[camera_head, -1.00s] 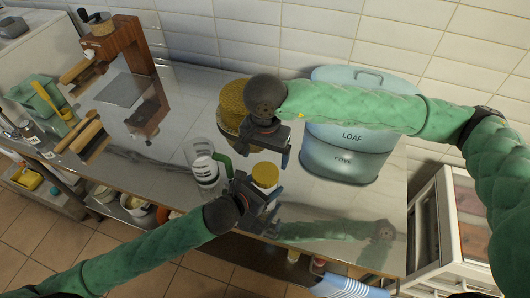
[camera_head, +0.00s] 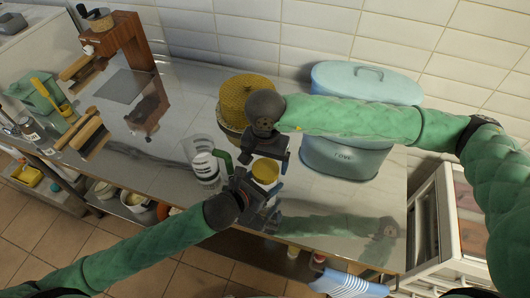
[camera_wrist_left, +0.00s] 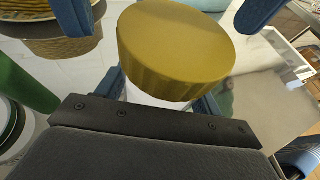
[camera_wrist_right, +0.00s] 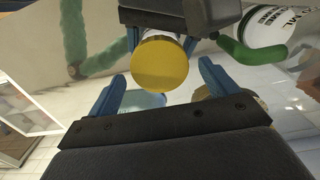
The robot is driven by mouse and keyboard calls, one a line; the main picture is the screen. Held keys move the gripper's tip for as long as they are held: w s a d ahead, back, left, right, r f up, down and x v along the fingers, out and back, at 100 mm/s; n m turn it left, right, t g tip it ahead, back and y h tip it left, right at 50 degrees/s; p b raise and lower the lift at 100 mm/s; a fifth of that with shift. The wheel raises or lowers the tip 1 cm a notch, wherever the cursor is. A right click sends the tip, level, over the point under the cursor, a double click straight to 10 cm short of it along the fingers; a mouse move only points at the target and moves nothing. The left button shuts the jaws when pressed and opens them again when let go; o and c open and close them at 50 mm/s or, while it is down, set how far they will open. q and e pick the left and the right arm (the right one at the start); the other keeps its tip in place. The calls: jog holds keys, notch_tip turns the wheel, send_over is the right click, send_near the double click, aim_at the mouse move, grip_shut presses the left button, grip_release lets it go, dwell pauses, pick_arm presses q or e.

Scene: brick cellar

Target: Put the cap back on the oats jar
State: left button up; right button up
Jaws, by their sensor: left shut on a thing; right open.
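The oats jar (camera_wrist_left: 150,97) is white below its wide yellow cap (camera_wrist_left: 176,45); no label shows. My left gripper (camera_head: 258,192) is shut on the jar below the cap. The cap sits on top of the jar in the head view (camera_head: 265,171) and in the right wrist view (camera_wrist_right: 160,63); I cannot tell whether it is screwed tight. My right gripper (camera_head: 266,160) is open just above, and its spread blue fingers show apart from the cap in both wrist views.
A clear measuring cup (camera_head: 204,165) with a green handle stands close left of the jar. A yellow woven-looking container (camera_head: 240,98) and a pale blue bread bin (camera_head: 345,158) stand behind. The worktop (camera_head: 330,205) is clear to the right.

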jog(key=shift+f, duration=1.45)
jog(key=shift+c, duration=0.4)
jog(key=c, duration=0.7)
jog(key=o, duration=1)
jog(key=shift+o, duration=0.2)
jog(key=shift+r, duration=0.1)
notch_tip(320, 180, up, 12)
jog(key=shift+w, duration=0.1)
